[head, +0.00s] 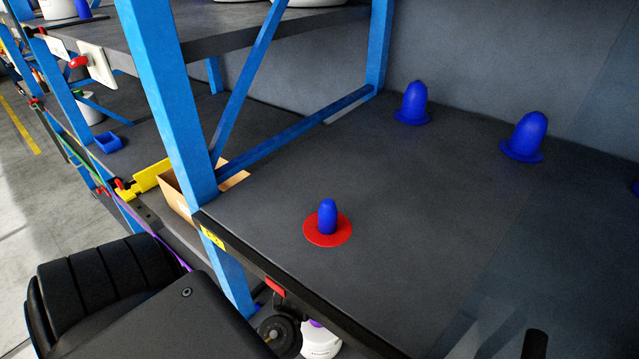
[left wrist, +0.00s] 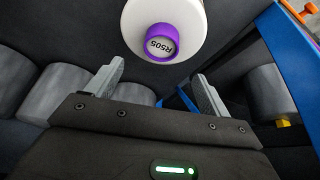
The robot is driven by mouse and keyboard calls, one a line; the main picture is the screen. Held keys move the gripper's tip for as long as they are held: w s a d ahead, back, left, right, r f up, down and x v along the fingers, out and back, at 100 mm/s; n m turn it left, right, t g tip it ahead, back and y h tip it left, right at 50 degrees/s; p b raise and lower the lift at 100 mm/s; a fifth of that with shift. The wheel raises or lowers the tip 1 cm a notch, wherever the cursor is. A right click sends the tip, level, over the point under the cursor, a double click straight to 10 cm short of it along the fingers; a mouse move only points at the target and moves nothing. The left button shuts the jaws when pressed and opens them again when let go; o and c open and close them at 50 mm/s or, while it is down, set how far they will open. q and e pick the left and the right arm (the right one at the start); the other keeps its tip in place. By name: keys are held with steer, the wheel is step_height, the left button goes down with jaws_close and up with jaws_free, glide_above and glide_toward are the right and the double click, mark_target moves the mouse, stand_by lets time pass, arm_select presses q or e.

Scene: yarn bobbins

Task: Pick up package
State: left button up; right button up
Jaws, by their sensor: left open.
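A white yarn package (left wrist: 188,18) with a purple core end marked R505 shows at the top of the left wrist view. Part of it also shows in the head view (head: 320,347), low under the front edge of the shelf. My left gripper (left wrist: 160,70) is open, with its two fingers spread apart and nothing between them. The package lies beyond the fingertips, roughly in line with the gap; I see no contact. In the head view the shelf and my arm hide the fingers and most of the package. My right gripper is not in view.
The dark upper shelf (head: 420,190) holds a blue peg on a red disc (head: 328,238) and several blue pegs (head: 413,103). A blue rack post (head: 170,100) stands beside my left arm. A cardboard box (head: 180,192) sits behind it. Grey cylinders (left wrist: 40,85) flank the left gripper.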

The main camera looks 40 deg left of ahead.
mark_target(319, 326)
arm_select(q)
steer(key=b+x, duration=0.1)
steer(key=x, duration=0.2)
steer(key=shift+s+d+f+b, duration=0.15)
steer(key=shift+f+b, duration=0.1)
steer(key=shift+b, duration=0.05)
steer(key=shift+f, duration=0.45)
steer(key=b+x, duration=0.2)
steer(key=x, duration=0.2)
steer(key=shift+s, duration=0.15)
steer(key=shift+w+f+b, duration=0.35)
steer(key=shift+f, duration=0.2)
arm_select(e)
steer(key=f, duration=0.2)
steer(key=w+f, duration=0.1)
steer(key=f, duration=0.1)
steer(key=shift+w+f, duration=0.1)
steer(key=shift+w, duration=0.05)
arm_select(q)
steer(key=shift+s, duration=0.1)
steer(key=shift+c, duration=0.3)
